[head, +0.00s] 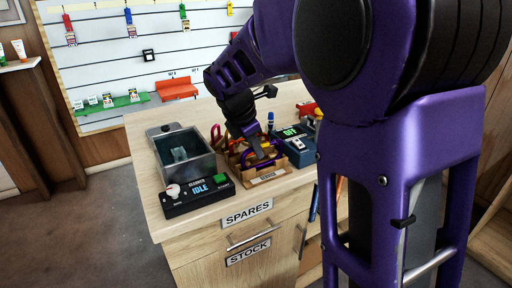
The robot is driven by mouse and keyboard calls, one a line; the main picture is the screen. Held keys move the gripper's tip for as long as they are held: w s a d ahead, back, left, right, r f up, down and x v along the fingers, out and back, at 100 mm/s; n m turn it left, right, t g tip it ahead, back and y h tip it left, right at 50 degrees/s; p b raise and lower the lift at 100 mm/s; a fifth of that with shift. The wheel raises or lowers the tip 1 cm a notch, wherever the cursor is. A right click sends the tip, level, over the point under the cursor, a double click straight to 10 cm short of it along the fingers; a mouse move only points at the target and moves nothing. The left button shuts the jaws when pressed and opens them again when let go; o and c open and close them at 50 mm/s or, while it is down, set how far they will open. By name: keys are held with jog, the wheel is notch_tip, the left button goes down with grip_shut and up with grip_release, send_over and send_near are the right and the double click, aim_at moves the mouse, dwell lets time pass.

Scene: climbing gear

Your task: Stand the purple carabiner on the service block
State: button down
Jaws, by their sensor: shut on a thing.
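My gripper (262,152) points down over a small wooden tray (268,179) with a label on its front. It is shut on a purple carabiner (247,159), low at the tray. The arm hides part of the carabiner, and I cannot tell whether it touches the tray. An orange-red carabiner (215,135) stands just left of the gripper. A blue-grey box (300,157) with a lit green display stands right of the tray. I cannot tell which thing is the service block.
A grey open tank (210,163) stands on the left of the wooden counter (150,187). A black control unit (186,203) reading IDLE, with a white knob and green button, stands in front of it. Red and blue items crowd the box's far side. My arm hides the counter's right side.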

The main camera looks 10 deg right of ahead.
jog(key=shift+f, duration=0.55)
jog(key=c, duration=0.8)
grip_release()
jog(key=shift+c, duration=0.2)
